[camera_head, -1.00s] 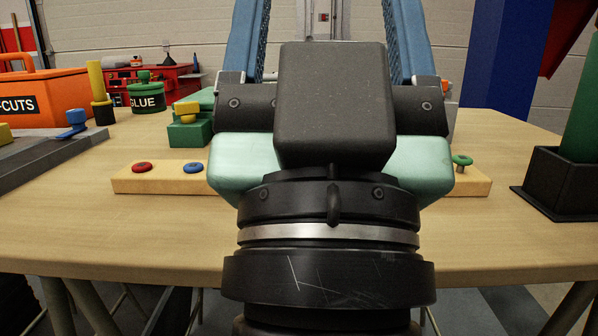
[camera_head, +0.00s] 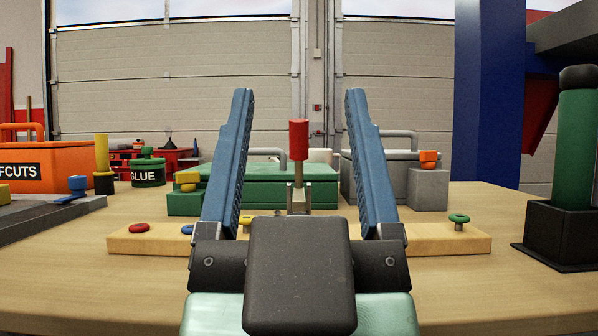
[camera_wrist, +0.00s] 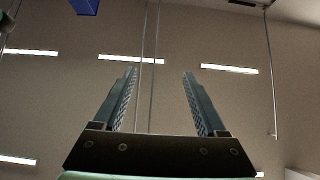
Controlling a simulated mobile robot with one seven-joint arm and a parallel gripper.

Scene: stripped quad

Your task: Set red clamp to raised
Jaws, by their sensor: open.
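The red clamp (camera_head: 298,139) has a red handle standing upright on a metal stem and bracket, in front of the green box in the head view. Its lower base is partly hidden behind my wrist. My gripper (camera_head: 298,92) is open and empty, its blue fingers pointing up. In the picture the red handle shows between the two fingers, apart from both; it appears to be beyond them. In the wrist view my gripper (camera_wrist: 159,72) has only wall and ceiling lights beyond it, and the clamp is not seen there.
A wooden strip (camera_head: 430,240) with coloured knobs lies across the table in front of the clamp. A green box (camera_head: 265,185) and grey box (camera_head: 428,188) stand behind. An orange bin (camera_head: 60,165) is left; a green cylinder in a black holder (camera_head: 560,235) is right.

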